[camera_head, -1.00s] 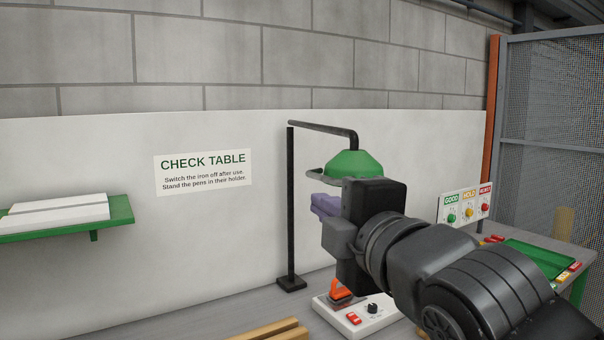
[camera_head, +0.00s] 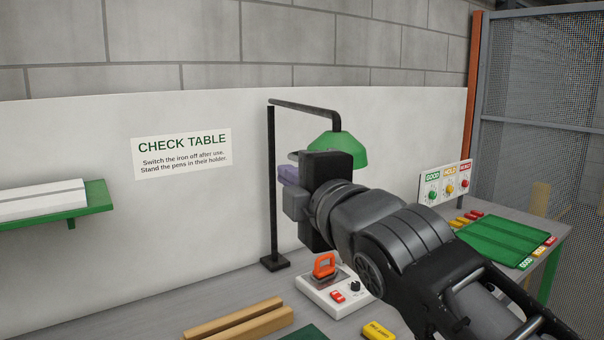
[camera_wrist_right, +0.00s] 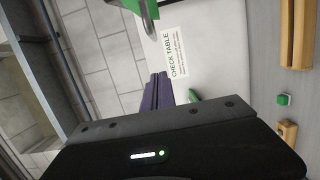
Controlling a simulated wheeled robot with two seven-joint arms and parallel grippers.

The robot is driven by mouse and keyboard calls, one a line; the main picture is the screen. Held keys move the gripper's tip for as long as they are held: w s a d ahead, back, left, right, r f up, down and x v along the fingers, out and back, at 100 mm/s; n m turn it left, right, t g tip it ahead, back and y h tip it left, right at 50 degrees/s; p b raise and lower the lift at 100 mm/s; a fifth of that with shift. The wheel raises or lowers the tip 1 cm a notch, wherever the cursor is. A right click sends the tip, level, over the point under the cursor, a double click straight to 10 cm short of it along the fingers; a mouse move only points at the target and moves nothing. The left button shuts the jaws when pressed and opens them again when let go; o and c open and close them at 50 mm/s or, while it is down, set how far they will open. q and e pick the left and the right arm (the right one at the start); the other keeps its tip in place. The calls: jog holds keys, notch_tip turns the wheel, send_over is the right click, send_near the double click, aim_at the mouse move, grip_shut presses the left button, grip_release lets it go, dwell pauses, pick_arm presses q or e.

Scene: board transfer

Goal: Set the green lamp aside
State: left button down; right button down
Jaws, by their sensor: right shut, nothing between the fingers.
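The green lamp (camera_head: 352,149) is a green shade hanging from a black bent arm on a black post (camera_head: 272,190) with a square foot on the table. A grey ring shows at the shade's left, partly hidden by my right wrist. My right gripper (camera_head: 288,176) is just below and left of the shade, its purplish fingers shut and empty. In the right wrist view the shut fingers (camera_wrist_right: 158,90) point at the wall panel, and part of the green shade (camera_wrist_right: 130,5) with the grey ring shows at the top edge, apart from them. My left gripper is not in view.
A white unit (camera_head: 325,300) with an orange-handled piece and red switch stands below my right arm. Wooden bars (camera_head: 235,322) lie at the front. A green tray (camera_head: 497,240) and a GOOD/HOLD/REJECT panel (camera_head: 445,184) are at right. A green shelf (camera_head: 98,197) is at left.

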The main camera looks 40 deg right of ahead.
jog(key=w+d+p, duration=0.2)
jog(key=w+d, duration=0.2)
jog(key=d, duration=0.1)
jog(key=shift+w+p, duration=0.2)
jog(key=shift+p, duration=0.2)
